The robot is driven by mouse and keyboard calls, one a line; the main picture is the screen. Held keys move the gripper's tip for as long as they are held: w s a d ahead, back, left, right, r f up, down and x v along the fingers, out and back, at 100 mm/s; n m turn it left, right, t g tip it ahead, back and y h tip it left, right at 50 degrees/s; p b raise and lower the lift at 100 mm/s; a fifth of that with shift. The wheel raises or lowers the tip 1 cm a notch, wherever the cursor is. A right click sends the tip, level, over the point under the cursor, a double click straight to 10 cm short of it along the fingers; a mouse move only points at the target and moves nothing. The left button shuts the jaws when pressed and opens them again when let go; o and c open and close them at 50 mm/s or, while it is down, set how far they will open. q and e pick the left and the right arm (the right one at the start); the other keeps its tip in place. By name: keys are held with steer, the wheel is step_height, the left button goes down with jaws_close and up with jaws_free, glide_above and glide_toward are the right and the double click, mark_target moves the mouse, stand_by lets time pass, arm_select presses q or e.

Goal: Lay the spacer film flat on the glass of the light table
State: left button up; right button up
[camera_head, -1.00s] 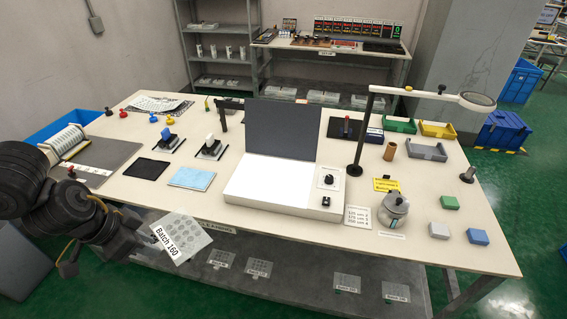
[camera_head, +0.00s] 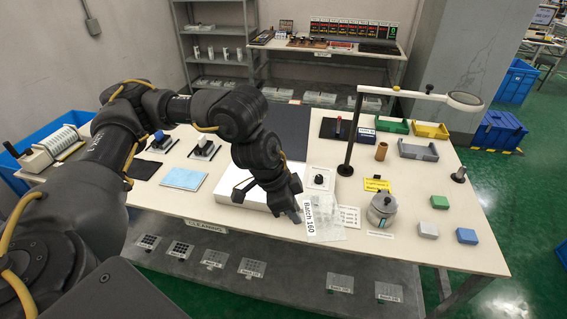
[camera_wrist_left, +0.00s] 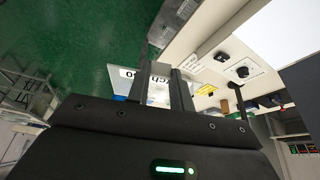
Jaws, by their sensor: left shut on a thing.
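The spacer film (camera_head: 326,222) is a clear sheet with a white "Batch 160" label. It hangs tilted at the front of the light table, before its control knob. My left gripper (camera_head: 297,212) is shut on the film's edge; the film also shows between the fingers in the left wrist view (camera_wrist_left: 157,90). The light table (camera_head: 236,186) has a white glass top and a raised dark lid (camera_head: 290,128). My left arm hides much of the glass and part of the lid. My right gripper is not in view.
A lamp post (camera_head: 347,150) stands right of the light table. A metal pot (camera_head: 382,208), a yellow card (camera_head: 377,185) and green, white and blue blocks are on the right. A blue cloth (camera_head: 184,179) lies left. More films lie on the lower shelf (camera_head: 290,258).

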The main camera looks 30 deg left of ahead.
arm_select(q)
steer(key=shift+w+r, duration=0.15)
steer(key=shift+w, duration=0.15)
steer(key=w+a+r+n+t+y+p, duration=0.1)
steer(key=w+a+n+p, duration=0.25)
steer(key=w, duration=0.35)
steer(key=w+a+n+t+y+p, duration=0.1)
steer(key=w+a+n+p, duration=0.25)
steer(key=w, duration=0.35)
steer(key=a+f+n+y+p, duration=0.1)
steer(key=a+f+n, duration=0.2)
steer(key=a, duration=0.5)
steer(key=a+f+n+y+p, duration=0.2)
steer(key=a+f+n, duration=0.2)
steer(key=a, duration=0.4)
steer(key=shift+w+a+f+n, duration=0.25)
steer(key=shift+f+n, duration=0.05)
steer(key=shift+f, duration=0.45)
